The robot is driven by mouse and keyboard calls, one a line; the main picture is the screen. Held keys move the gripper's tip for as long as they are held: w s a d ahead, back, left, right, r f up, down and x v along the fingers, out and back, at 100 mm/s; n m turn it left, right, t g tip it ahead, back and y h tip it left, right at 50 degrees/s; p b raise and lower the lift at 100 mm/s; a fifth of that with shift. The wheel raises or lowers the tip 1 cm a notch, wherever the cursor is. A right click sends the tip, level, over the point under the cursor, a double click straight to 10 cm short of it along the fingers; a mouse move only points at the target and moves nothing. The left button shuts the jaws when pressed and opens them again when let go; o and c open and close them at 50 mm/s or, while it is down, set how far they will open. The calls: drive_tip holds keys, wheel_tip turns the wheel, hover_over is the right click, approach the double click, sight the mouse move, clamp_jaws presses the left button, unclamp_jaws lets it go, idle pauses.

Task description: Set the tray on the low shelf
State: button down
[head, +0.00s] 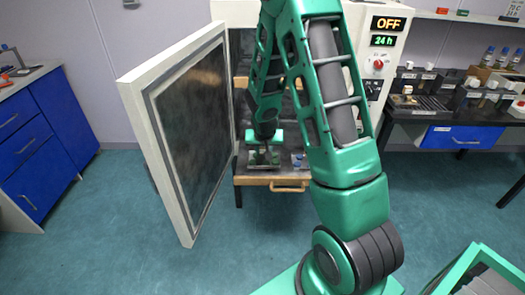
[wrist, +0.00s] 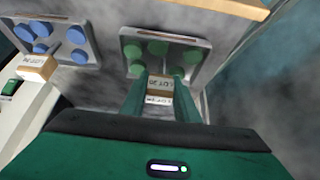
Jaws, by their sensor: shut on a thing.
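A grey metal tray (wrist: 154,62) with several green discs lies just ahead of my gripper in the wrist view. My gripper (wrist: 160,84) is shut on the tan block at the tray's near end, marked with a lot label. In the head view the tray (head: 264,165) is inside the open cabinet, at the low wooden-fronted shelf (head: 272,181). My gripper (head: 264,143) is above its back part, and its fingertips are hard to make out there. I cannot tell whether the tray touches the shelf.
A second tray with blue discs (wrist: 52,46) lies to the left in the wrist view, apart from the held tray. The cabinet door (head: 185,135) stands wide open on the left. The cabinet display (head: 388,23) reads OFF. A bench (head: 455,115) with bottles stands at right.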

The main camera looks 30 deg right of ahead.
drive_tip(key=shift+f, duration=0.4)
drive_tip(key=c, duration=1.3)
unclamp_jaws()
drive_tip(key=shift+r, duration=3)
